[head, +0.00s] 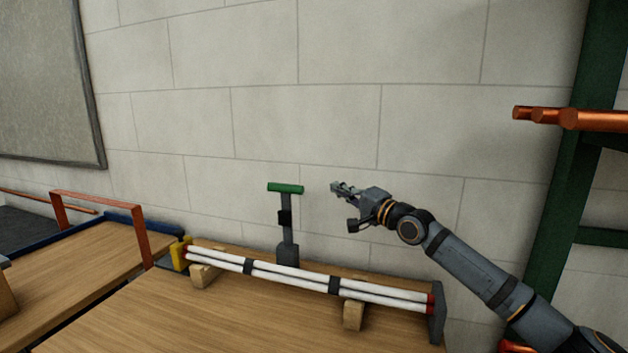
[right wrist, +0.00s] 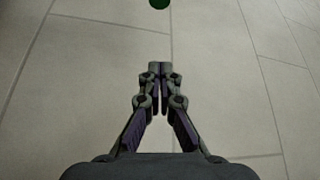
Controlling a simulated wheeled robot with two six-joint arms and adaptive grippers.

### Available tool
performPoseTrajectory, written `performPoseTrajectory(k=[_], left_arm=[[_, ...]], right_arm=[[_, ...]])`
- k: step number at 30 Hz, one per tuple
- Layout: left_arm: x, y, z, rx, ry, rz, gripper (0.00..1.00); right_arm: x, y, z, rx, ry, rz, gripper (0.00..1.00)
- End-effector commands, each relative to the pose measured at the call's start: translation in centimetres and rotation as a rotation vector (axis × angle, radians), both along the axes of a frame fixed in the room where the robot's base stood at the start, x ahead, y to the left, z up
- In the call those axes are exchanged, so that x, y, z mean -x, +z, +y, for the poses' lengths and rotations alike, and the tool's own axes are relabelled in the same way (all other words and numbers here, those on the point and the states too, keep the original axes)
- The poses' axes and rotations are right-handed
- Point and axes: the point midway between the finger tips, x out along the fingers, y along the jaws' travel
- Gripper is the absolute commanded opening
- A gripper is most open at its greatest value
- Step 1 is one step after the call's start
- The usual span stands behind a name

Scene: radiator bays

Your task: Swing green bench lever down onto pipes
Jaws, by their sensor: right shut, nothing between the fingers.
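The green bench lever (head: 286,188) stands upright at the back of the bench, a green crossbar handle on a dark grey post. The white pipes (head: 300,279) lie side by side on wooden blocks in front of it, with dark bands and red ends. My right gripper (head: 335,187) is shut and empty, to the right of the handle and apart from it. In the right wrist view its fingertips (right wrist: 160,68) are together, and the end of the green handle (right wrist: 159,4) shows at the top edge. My left gripper is not in view.
The wooden bench top (head: 190,318) is clear in front of the pipes. A yellow block (head: 180,254) and an orange frame (head: 102,199) stand at left. A dark plate (head: 437,312) stands at the pipes' right end. A green rack (head: 570,160) with copper pipes (head: 575,119) is at right.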

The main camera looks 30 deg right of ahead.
Motion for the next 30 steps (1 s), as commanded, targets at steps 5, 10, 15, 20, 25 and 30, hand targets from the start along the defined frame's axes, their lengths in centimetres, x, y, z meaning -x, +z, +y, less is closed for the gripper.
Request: performPoseTrajectory(k=[5, 10, 15, 20, 25, 30], left_arm=[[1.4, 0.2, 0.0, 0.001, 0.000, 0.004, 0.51], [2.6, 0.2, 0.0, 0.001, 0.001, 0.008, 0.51], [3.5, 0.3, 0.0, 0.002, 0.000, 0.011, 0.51], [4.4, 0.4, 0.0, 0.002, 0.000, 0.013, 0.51], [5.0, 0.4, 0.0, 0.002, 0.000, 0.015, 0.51], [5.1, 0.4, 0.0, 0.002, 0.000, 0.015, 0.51]], right_arm=[[-2.0, 0.6, 0.7, -0.013, 0.007, -0.004, 0.00], [-4.4, 0.8, 1.3, -0.011, 0.009, -0.003, 0.00], [-7.1, 1.1, 2.0, -0.009, 0.010, -0.001, 0.00], [-5.7, 0.3, 3.8, 0.001, 0.008, 0.002, 0.00], [-5.0, -0.1, 4.9, 0.000, 0.006, 0.001, 0.00], [-4.9, -0.2, 5.1, -0.002, 0.005, 0.001, 0.00]])
